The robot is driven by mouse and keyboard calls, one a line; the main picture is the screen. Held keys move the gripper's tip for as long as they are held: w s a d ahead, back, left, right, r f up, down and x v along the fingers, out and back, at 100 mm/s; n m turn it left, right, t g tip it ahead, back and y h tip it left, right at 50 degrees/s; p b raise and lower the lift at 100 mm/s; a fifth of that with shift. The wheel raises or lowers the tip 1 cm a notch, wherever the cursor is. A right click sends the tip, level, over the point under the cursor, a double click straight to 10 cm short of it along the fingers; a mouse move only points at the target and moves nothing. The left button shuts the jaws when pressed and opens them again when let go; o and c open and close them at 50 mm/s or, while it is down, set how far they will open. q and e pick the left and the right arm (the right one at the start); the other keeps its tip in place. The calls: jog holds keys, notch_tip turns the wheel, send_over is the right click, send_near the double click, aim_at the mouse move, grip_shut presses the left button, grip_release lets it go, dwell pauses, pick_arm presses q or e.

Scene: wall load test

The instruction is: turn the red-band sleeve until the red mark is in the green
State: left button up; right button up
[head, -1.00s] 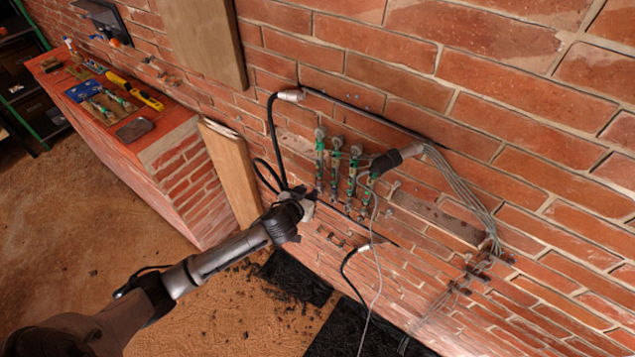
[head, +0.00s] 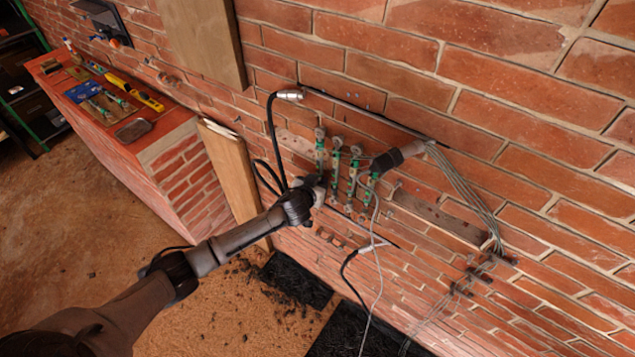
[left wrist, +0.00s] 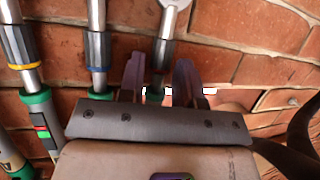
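Several green-and-metal tools hang upright in a row on the brick wall; the leftmost tool (head: 320,155) is nearest my left gripper (head: 317,191) in the head view. In the left wrist view, my left gripper (left wrist: 160,80) has its two fingers apart, on either side of a tool shaft (left wrist: 162,52) with a ring-shaped top. The fingers do not look closed on it; contact is unclear. Its coloured band is hidden by the gripper. To its left stand a blue-band tool (left wrist: 97,50) and a yellow-band tool (left wrist: 20,45). A red-and-green marked window (left wrist: 40,128) shows lower left.
A brick bench (head: 170,155) with tools is at left.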

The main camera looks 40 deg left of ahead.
pick_arm(q)
grip_shut()
jog(key=shift+d+n+y, duration=0.2)
jog(key=shift+n+y, duration=0.2)
jog(key=shift+y, duration=0.1)
jog(key=shift+n+y, duration=0.4)
jog(key=shift+y, duration=0.1)
jog(key=shift+a, duration=0.1)
grip_release()
jog(key=p+v, duration=0.1)
jog(key=v, duration=1.3)
jog(key=shift+w+r+g, duration=0.2)
jog(key=shift+r+g, duration=0.1)
